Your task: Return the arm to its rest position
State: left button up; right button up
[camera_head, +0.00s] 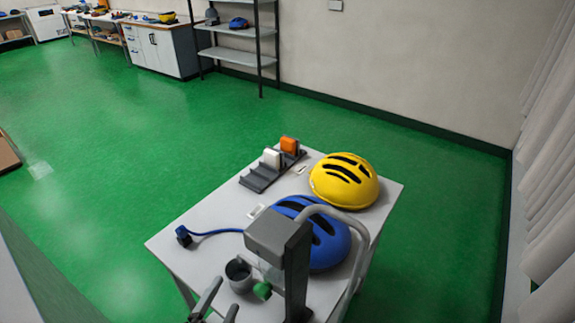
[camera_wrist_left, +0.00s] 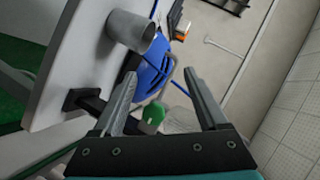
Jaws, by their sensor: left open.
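My left gripper (camera_head: 225,293) is at the bottom of the head view, at the near side of the white table (camera_head: 190,255). Its two fingers are apart and nothing is between them. The left wrist view also shows the spread, empty fingers (camera_wrist_left: 160,74). Beyond them are the blue helmet (camera_wrist_left: 153,76), a green knob (camera_wrist_left: 152,114) and a grey cylinder (camera_wrist_left: 128,28). The rest of my left arm is mostly out of frame. My right gripper is in neither view.
A dark rack (camera_head: 262,178) holds a white and an orange block. A blue cabled piece (camera_head: 184,236) lies left. Green floor surrounds the table.

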pick_arm(q)
jog(key=s+a+n+g+y, duration=0.3)
jog(key=s+a+n+g, duration=0.1)
jog(key=s+n+g, duration=0.8)
notch_tip(320, 180, down, 25)
jog(key=s+b, duration=0.2)
jog(key=b, duration=0.2)
jog(key=s+a+f+g+b, duration=0.1)
jog(key=s+a+f+b, duration=0.1)
jog(key=s+f, duration=1.4)
notch_tip(320, 180, down, 2)
jog(key=shift+a+b, duration=0.2)
jog(key=shift+b, duration=0.45)
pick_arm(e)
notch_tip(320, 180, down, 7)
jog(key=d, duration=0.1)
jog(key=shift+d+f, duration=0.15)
